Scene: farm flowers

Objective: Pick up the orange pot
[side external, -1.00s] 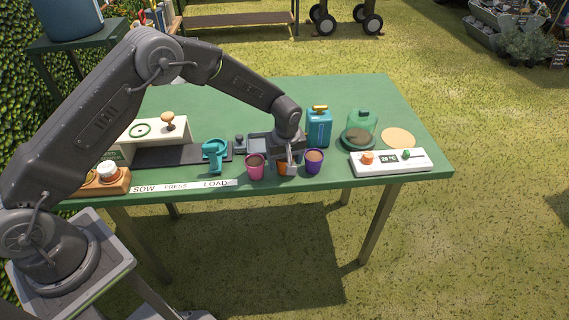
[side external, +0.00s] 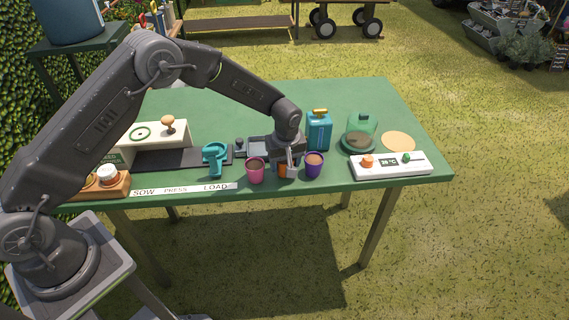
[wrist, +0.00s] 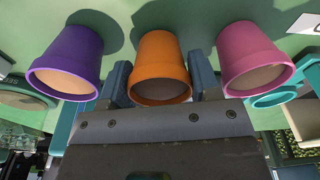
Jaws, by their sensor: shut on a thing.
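The orange pot (wrist: 160,52) stands between the purple pot (wrist: 66,58) and the pink pot (wrist: 250,52) in the wrist view. My gripper (wrist: 160,80) is shut on the orange pot, with one finger on each side of it. In the side view my gripper (side external: 287,165) covers most of the orange pot (side external: 283,172); only a bit of orange shows. The pink pot (side external: 254,171) is just left of it and the purple pot (side external: 314,165) just right. Whether the orange pot touches the table is hard to tell.
On the green table (side external: 232,98), a teal can (side external: 319,131), a glass dome (side external: 361,128) and a white control box (side external: 391,165) stand to the right. A teal holder (side external: 214,157) on a dark strip lies to the left. The table's front edge is close to the pots.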

